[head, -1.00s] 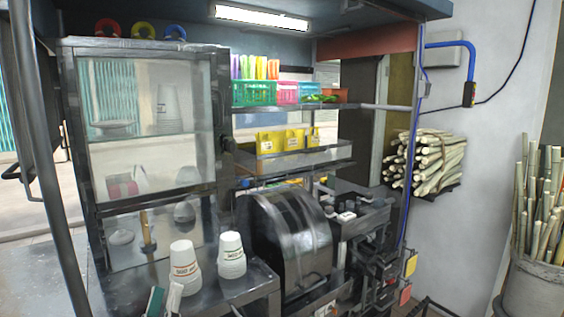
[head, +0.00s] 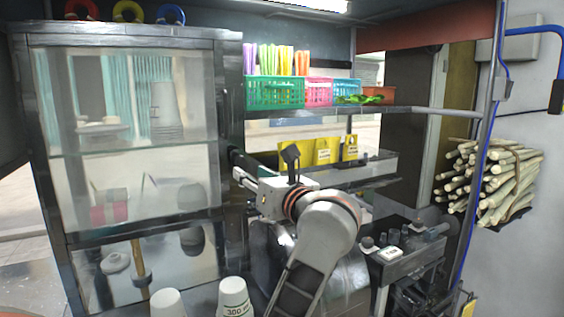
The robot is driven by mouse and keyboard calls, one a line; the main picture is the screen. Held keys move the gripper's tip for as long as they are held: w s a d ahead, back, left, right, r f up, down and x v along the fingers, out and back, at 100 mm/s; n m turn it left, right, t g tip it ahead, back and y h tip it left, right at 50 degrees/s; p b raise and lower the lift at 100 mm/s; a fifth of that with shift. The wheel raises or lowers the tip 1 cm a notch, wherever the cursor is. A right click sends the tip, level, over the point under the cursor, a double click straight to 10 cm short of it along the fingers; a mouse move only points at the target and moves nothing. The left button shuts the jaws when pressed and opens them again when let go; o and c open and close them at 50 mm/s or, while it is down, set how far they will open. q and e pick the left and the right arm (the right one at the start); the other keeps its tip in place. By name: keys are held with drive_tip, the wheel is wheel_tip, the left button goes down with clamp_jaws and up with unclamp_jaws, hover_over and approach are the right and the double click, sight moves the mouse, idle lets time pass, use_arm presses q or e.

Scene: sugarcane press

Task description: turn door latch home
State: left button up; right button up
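The glass-fronted cabinet (head: 128,38) with its dark metal frame stands at the left in the head view. Its door looks closed against the frame. I cannot pick out the latch clearly; the dark right side of the cabinet is partly covered by my gripper. My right gripper is out of view.
A shelf with coloured baskets (head: 275,92) hangs right of the cabinet. White cups (head: 235,297) stand low in front. The press machinery (head: 400,257) is at right, below bundled cane (head: 490,175).

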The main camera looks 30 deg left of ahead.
sight(243, 165)
use_arm(q)
drive_tip(key=x, duration=0.3)
drive_tip(key=w+p+x, duration=0.1)
drive_tip(key=x, duration=0.3)
drive_tip(key=shift+w+a+p, duration=0.1)
drive_tip(key=shift+w+p, duration=0.05)
drive_tip(key=shift+p, duration=0.15)
clamp_jaws()
